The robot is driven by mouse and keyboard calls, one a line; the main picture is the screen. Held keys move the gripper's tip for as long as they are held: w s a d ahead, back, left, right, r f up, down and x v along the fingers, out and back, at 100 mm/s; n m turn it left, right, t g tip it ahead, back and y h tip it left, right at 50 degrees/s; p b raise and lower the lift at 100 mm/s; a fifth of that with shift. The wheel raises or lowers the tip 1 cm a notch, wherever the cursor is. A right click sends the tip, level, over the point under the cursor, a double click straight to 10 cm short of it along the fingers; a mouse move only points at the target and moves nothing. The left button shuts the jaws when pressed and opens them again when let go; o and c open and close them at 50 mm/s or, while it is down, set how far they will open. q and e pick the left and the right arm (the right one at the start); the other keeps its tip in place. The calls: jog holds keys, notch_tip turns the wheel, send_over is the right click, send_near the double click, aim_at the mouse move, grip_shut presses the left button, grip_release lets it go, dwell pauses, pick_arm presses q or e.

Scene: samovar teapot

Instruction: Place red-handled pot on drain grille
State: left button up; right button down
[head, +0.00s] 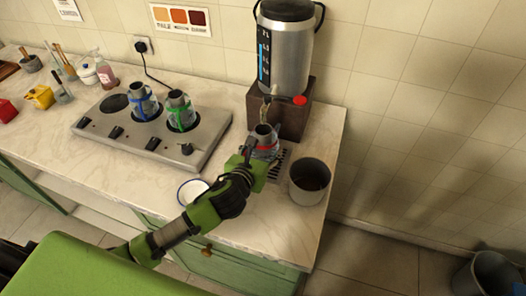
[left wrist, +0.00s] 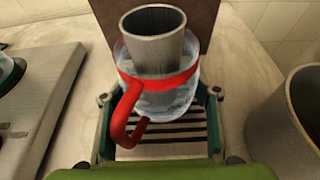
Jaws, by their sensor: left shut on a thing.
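The red-handled pot (head: 264,137) is a grey metal and glass pot with a red band. It stands upright below the urn's tap. In the left wrist view the pot (left wrist: 152,50) shows its red handle (left wrist: 122,115) pointing at me. The slotted drain grille (left wrist: 175,130) lies directly beneath it, and part of it shows in the head view (head: 282,163). I cannot tell whether the pot's base touches the grille. My left gripper (head: 259,160) is shut on the pot, with a finger on each side of it (left wrist: 158,108). My right gripper is not in view.
A steel urn (head: 284,55) stands on a brown block (head: 293,118) behind the pot. A dark grey bin (head: 310,181) stands close right. A white bowl (head: 190,192) lies near my forearm. The stove (head: 150,128) at left holds a blue-banded pot (head: 143,101) and a green-banded pot (head: 179,109).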

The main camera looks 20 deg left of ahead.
pick_arm(q)
jog(key=shift+s+f, duration=0.15)
jog(key=shift+f, duration=0.3)
jog(key=shift+f, duration=0.1)
jog(key=o, duration=1.4)
jog(key=shift+c, duration=0.2)
jog(key=v, duration=1.2)
